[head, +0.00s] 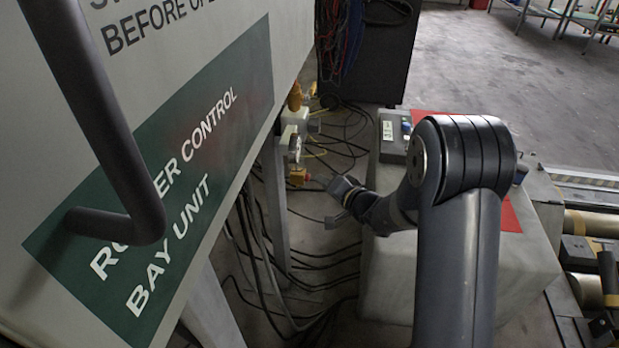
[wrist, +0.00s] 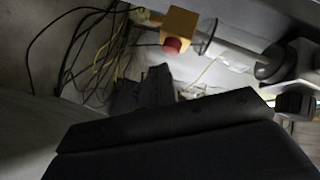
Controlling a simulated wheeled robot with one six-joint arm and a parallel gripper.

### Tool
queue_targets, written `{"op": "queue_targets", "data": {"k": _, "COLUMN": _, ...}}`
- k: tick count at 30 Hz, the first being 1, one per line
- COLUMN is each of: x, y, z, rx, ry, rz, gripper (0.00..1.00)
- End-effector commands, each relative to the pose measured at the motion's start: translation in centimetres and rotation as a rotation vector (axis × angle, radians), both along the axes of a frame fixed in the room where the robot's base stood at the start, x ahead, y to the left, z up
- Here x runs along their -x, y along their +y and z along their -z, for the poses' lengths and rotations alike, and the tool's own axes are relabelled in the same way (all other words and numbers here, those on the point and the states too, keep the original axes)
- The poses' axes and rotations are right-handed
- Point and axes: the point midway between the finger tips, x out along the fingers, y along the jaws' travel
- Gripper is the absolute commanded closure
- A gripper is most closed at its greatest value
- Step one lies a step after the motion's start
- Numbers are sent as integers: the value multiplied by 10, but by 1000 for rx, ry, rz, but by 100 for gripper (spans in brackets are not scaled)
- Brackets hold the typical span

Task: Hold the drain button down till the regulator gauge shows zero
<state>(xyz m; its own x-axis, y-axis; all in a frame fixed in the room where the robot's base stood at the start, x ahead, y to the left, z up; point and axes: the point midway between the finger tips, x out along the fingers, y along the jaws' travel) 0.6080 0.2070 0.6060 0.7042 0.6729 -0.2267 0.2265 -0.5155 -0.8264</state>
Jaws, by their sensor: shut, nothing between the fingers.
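The drain button is a red button on a yellow box (head: 299,177), on the regulator fittings beside the grey cabinet. In the wrist view the yellow box (wrist: 181,24) is at the top centre, with the red button (wrist: 173,46) facing down in the picture. The round pale regulator gauge (head: 294,148) sits just above the box in the head view; its needle is too small to read. My gripper (head: 338,197) is shut and empty, to the right of the button. A gap shows between the gripper and the button. Its dark fingers also show in the wrist view (wrist: 155,87).
The grey control cabinet (head: 130,90) with a black handle (head: 98,100) fills the left. Loose cables (head: 275,275) hang and lie on the floor below the fittings. Rollers (head: 585,222) are at the right.

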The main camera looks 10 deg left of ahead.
Motion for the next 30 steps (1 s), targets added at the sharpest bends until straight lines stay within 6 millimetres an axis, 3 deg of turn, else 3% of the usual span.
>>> {"op": "queue_targets", "data": {"k": 30, "x": 0, "y": 9, "z": 0, "rx": 0, "ry": 0, "rz": 0, "gripper": 100}}
